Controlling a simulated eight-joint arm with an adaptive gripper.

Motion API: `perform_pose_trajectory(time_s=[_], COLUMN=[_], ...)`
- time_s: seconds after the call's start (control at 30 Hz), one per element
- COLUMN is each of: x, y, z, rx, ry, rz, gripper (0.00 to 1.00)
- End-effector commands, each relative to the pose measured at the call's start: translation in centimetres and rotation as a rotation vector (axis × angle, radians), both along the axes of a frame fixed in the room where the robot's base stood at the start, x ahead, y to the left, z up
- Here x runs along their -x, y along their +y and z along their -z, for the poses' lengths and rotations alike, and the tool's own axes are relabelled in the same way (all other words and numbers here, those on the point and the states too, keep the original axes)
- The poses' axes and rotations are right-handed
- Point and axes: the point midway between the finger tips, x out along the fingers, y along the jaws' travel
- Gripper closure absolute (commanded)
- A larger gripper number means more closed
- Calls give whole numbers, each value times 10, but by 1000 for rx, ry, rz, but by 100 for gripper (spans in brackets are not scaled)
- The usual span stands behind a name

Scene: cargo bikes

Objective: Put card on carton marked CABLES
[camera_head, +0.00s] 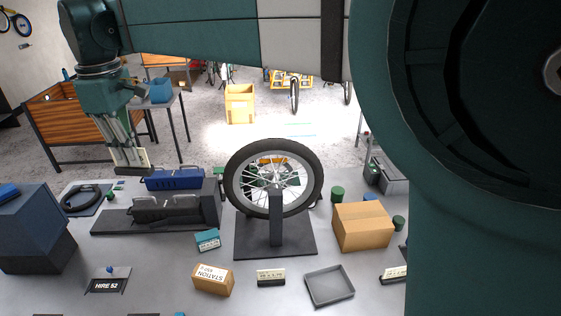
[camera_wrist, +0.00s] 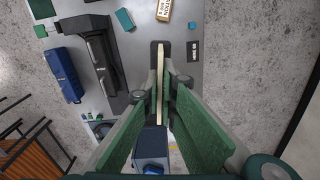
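My gripper (camera_head: 128,160) hangs above the far left part of the grey workbench. In the wrist view its fingers (camera_wrist: 160,88) are closed on a thin cream card (camera_wrist: 160,75), seen edge on, with a dark base. The held card (camera_head: 143,158) also shows small in the head view; its writing cannot be read. A larger brown carton (camera_head: 365,228) stands right of the wheel, with no marking visible. I can read CABLES on neither.
A wheel on a stand (camera_head: 276,190) rises mid-bench. Near it are a blue case (camera_head: 175,179), a teal box (camera_head: 207,239), a grey tray (camera_head: 330,286) and a cream card on a black base (camera_head: 270,277). A HIRE 52 sign (camera_head: 107,284) and a dark blue box (camera_head: 32,215) stand left.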

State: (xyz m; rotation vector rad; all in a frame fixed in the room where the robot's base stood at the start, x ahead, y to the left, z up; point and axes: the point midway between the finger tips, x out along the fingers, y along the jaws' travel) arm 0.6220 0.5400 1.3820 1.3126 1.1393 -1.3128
Motion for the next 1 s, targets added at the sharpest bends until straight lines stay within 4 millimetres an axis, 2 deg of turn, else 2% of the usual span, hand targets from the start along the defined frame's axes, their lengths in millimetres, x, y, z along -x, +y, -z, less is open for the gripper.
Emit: perform_pose_trajectory(time_s=[0.27, 0.6, 1.0], x=[-35, -84, -129], y=[-45, -124, -223], z=[0, -1, 0], rx=[0, 0, 1], ry=[0, -1, -1], rz=[101, 271, 471], gripper=[100, 100, 100])
